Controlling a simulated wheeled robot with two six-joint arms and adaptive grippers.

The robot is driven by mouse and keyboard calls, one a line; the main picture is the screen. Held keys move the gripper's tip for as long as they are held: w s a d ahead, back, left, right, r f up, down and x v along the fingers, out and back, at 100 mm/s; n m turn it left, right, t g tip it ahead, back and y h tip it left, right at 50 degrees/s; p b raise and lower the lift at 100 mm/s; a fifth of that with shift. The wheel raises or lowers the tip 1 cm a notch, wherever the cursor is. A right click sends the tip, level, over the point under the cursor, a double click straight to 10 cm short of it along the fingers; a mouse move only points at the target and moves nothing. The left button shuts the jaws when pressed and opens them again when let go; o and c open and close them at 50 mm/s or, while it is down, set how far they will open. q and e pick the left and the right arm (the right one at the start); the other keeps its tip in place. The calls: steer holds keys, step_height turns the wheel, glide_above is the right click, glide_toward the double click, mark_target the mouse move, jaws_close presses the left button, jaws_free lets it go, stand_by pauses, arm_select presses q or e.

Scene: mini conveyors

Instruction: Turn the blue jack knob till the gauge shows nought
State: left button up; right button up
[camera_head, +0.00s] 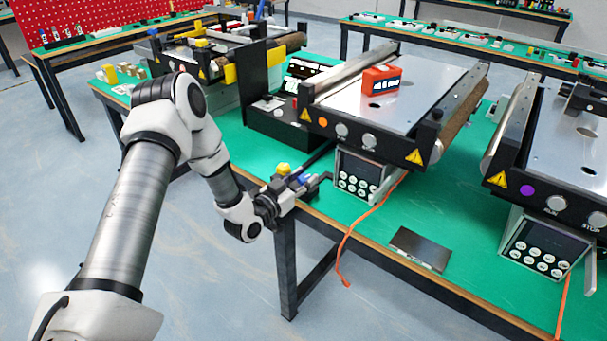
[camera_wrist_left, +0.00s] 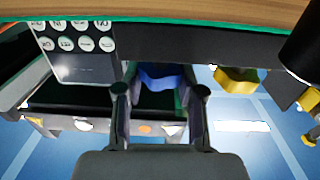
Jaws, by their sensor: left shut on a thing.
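The blue jack knob (camera_head: 302,179) is at the table's front edge, left of the button panel, and my left gripper (camera_head: 311,185) is at it. In the left wrist view the lobed blue knob (camera_wrist_left: 163,77) lies between the two fingers of the left gripper (camera_wrist_left: 160,92), which is shut on it. A yellow knob (camera_head: 284,169) stands just beside the blue one; it also shows in the left wrist view (camera_wrist_left: 237,80). I cannot make out a gauge reading. My right gripper is not in view.
A mini conveyor (camera_head: 430,90) carries a red box (camera_head: 381,79). Below it is a button panel (camera_head: 357,178), with an orange cable (camera_head: 346,240) hanging over the table edge. A dark flat plate (camera_head: 420,249) lies on the green table. Another conveyor (camera_head: 560,130) stands at right.

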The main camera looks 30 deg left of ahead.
arm_select(q)
steer(key=shift+m+h, duration=0.3)
steer(key=shift+h, duration=0.2)
steer(key=o, duration=1.1)
steer(key=shift+o, duration=0.2)
steer(key=s+a, duration=0.2)
steer(key=s, duration=0.9)
steer(key=shift+s, duration=0.4)
